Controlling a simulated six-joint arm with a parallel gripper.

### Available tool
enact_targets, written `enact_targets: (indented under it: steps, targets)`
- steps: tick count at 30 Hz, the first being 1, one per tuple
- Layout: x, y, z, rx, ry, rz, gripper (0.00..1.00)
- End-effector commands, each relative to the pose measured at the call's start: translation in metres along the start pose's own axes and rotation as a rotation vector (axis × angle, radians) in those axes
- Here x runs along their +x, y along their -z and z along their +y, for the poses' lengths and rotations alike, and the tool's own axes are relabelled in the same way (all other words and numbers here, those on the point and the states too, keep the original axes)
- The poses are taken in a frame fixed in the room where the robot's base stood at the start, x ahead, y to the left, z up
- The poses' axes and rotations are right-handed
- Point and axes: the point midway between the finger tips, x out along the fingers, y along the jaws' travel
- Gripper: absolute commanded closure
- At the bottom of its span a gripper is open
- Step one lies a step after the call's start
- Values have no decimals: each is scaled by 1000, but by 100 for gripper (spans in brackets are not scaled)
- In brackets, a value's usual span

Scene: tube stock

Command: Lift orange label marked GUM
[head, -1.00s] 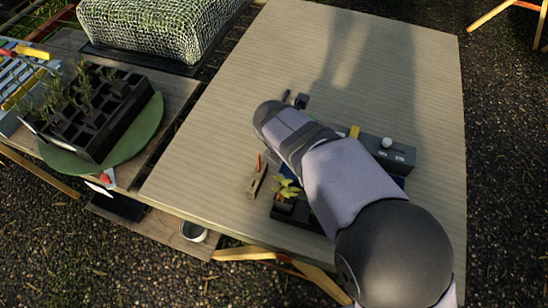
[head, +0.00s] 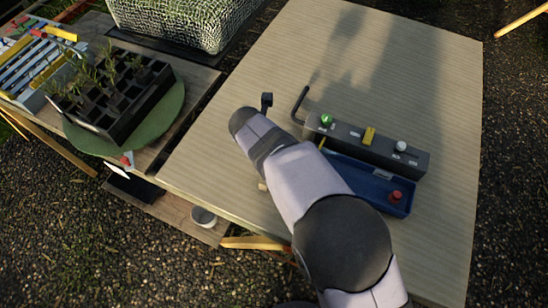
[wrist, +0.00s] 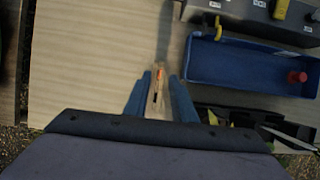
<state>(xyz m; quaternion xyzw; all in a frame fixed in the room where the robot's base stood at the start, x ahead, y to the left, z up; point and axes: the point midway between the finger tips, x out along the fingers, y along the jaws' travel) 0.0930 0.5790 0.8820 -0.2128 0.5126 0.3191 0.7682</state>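In the wrist view a small orange piece (wrist: 160,73) stands in a pale wooden holder (wrist: 158,100); a dark mark shows below the orange. No lettering is readable, so I cannot confirm GUM. My gripper (wrist: 160,76) has its two blue fingers apart, one on each side of the orange piece and holder; I see no clear contact. In the head view my arm hides the gripper and the orange piece; only a small bit of pale wood (head: 262,186) shows beside the arm.
A blue tray (wrist: 250,73) with a red-topped item (wrist: 297,76) lies right of the fingers. Behind it is a grey box (head: 350,139) with green, yellow and white pieces on top. A dark tray with leaves (wrist: 238,116) is near my gripper. The table's left back is clear.

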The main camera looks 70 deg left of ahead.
Motion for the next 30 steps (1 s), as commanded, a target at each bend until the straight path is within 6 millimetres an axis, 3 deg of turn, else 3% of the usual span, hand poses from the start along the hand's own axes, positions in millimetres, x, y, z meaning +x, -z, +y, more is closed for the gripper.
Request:
enact_targets:
  steps: [12,21,22,25,30]
  targets:
    - [42,-2,0,1,1,1,76]
    - [46,-2,0,1,0,1,76]
    - [46,-2,0,1,0,1,79]
    - [46,-2,0,1,0,1,100]
    - [46,-2,0,1,0,1,100]
